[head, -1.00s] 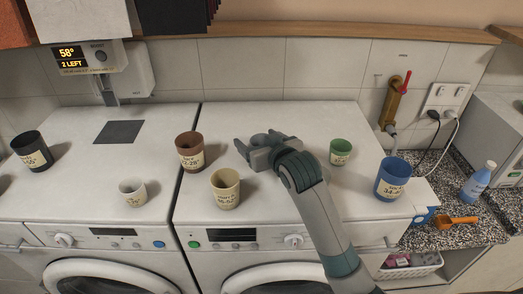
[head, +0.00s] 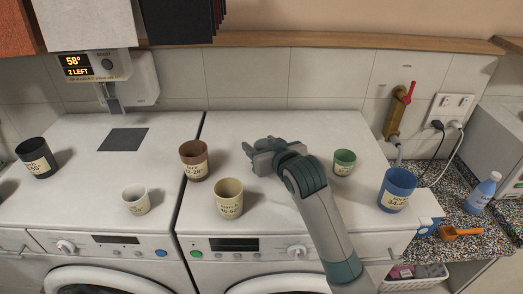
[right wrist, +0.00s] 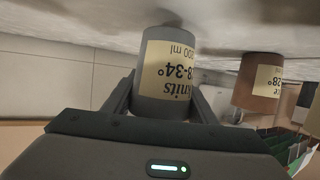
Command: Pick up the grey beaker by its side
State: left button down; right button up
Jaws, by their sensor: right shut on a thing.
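The grey beaker (right wrist: 168,82) with a cream label reading "Knits" fills the space between the two fingers in the right wrist view, where the picture is upside down. My right gripper (head: 259,146) is shut on its sides, with one finger (right wrist: 118,100) against each side. In the head view the hand largely hides the beaker, at the back middle of the right-hand washer top. The beaker looks to be at the white surface; I cannot tell if it is lifted. My left gripper is not in view.
A brown beaker (head: 194,160) and a cream beaker (head: 229,199) stand left of the hand. A green beaker (head: 344,162) and a blue beaker (head: 396,190) stand to the right. White (head: 136,200) and black (head: 36,157) beakers are on the left washer.

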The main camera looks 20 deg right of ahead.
notch_tip(320, 180, up, 8)
jog(key=shift+r, duration=0.25)
